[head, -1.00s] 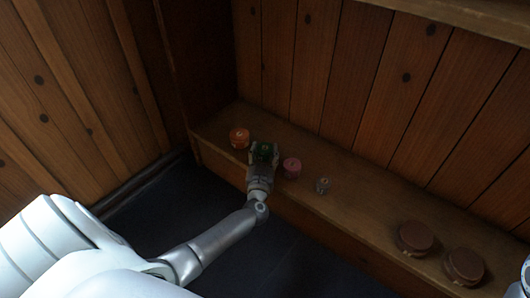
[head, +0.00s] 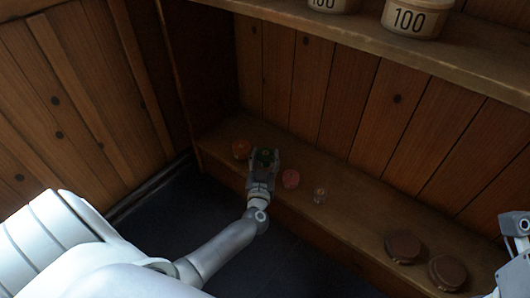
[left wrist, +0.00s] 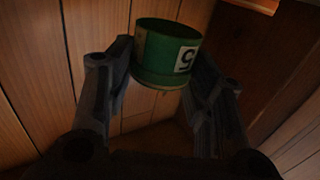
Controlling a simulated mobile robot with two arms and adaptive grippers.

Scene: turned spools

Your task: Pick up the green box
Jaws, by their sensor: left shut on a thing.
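The green box (head: 265,157) is a round green tub. In the left wrist view (left wrist: 165,58) it has an open-looking top rim and a white label with a black 5. My left gripper (head: 263,162) is shut on it, one finger on each side. My right gripper is not in view; only part of my right arm shows at the right edge.
An upper shelf (head: 400,55) bears two tubs, one marked 100 (head: 415,18). A plank wall closes the left side.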

